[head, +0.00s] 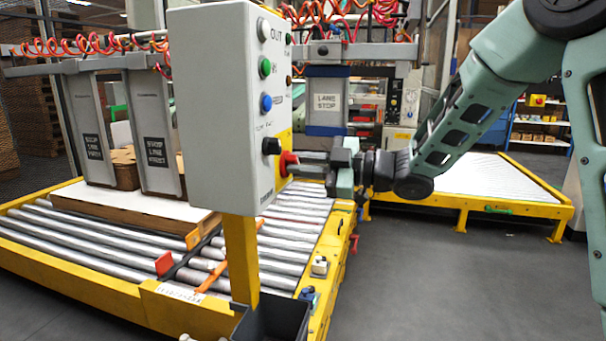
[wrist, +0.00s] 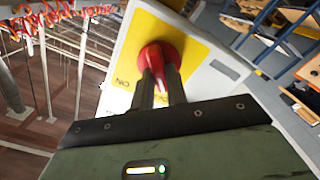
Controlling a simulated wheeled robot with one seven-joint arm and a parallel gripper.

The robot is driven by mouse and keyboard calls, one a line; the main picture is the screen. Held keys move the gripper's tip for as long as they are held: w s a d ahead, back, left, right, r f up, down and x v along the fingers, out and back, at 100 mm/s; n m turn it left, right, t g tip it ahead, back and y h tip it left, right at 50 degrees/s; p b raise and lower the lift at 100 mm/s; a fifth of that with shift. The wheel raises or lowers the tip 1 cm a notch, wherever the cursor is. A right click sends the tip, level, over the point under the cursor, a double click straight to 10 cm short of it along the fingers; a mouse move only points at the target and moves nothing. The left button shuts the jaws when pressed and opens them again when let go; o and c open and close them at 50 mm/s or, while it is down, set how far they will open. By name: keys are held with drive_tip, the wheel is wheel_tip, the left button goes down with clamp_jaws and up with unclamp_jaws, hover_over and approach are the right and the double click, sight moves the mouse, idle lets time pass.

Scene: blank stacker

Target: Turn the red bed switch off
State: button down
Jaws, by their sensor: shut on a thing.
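The red bed switch (wrist: 160,55) is a round red knob on a yellow plate (wrist: 199,62) in the wrist view. "ON" is printed on the plate beside it. In the head view the red switch (head: 287,163) sticks out from the right side of the grey control box (head: 215,100). My gripper (head: 302,167) reaches it from the right, level with the knob. In the wrist view both fingers (wrist: 160,85) are closed on the knob's grip. The fingertips hide part of the knob.
The box stands on a yellow post (head: 240,260) with several other buttons and a black knob (head: 271,146). A roller conveyor (head: 100,232) lies behind and left. A dark bin (head: 285,318) sits below. Grey floor (head: 430,285) is clear at right.

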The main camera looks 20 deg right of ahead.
drive_tip(key=shift+n+b, duration=0.35)
drive_tip(key=shift+n, duration=0.15)
drive_tip(key=c, duration=1.4)
unclamp_jaws()
drive_tip(key=shift+s+d, duration=0.1)
drive_tip(key=p+v, duration=0.2)
drive_tip(key=v, duration=1.5)
